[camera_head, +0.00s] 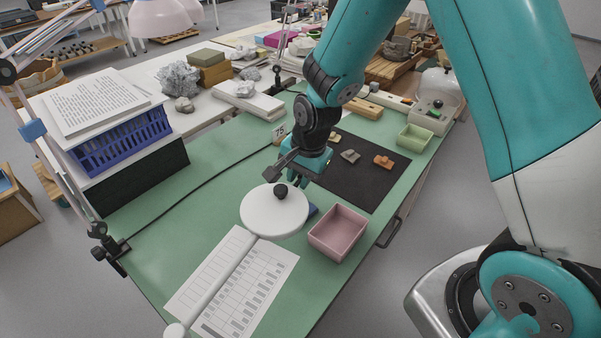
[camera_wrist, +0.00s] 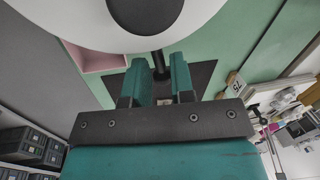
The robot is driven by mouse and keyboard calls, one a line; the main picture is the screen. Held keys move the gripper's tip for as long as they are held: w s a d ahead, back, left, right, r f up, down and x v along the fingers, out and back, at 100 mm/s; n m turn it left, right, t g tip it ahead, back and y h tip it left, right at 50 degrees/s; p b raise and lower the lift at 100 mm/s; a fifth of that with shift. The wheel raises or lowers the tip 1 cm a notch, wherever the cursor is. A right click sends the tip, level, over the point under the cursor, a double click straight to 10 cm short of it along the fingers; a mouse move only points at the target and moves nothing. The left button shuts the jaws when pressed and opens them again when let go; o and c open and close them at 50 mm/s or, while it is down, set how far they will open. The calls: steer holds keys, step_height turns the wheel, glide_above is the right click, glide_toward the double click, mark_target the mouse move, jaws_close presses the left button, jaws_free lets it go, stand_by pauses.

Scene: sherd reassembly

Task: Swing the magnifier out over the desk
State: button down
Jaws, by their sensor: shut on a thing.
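The magnifier's white round head (camera_head: 262,217) is above the green desk, left of the pink tray. A white arm (camera_head: 222,281) runs from it toward the near edge, across a printed sheet. My gripper (camera_head: 298,182) is at the head's far right side. In the wrist view my gripper's teal fingers (camera_wrist: 160,82) are shut on a black stem (camera_wrist: 158,62) of the magnifier. The head's white rim (camera_wrist: 75,22) fills the top there, with a dark round centre. The exact finger contact is hidden in the head view.
The pink tray (camera_head: 338,232) stands close right of the magnifier head. A black mat (camera_head: 368,186) with several sherds and a green tray (camera_head: 414,137) are farther back. A blue crate (camera_head: 120,140) and a lamp clamp (camera_head: 109,249) are left. The desk's left middle is clear except a black cable.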

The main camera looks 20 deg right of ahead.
steer(key=shift+w+r, duration=0.1)
steer(key=c, duration=1.2)
jaws_free()
steer(key=s+r, duration=0.1)
steer(key=r, duration=0.4)
steer(key=s+d+r, duration=0.1)
steer(key=r, duration=0.5)
steer(key=s+d+r, duration=0.1)
steer(key=r, duration=0.5)
steer(key=s+a+r+n+y, duration=0.1)
steer(key=s+a+n, duration=0.1)
steer(key=s+n, duration=0.4)
steer(key=s+a+r+n+g+y, duration=0.1)
steer(key=s+a+n, duration=0.2)
steer(key=s+n, duration=0.3)
steer(key=s+a+r+n, duration=0.1)
steer(key=s+a+n, duration=0.1)
steer(key=s+n, duration=0.3)
steer(key=shift+s+a+n+g+y, duration=0.2)
steer(key=shift+s, duration=0.55)
steer(key=shift+s+a+n+g+y, duration=0.2)
steer(key=shift+s, duration=0.5)
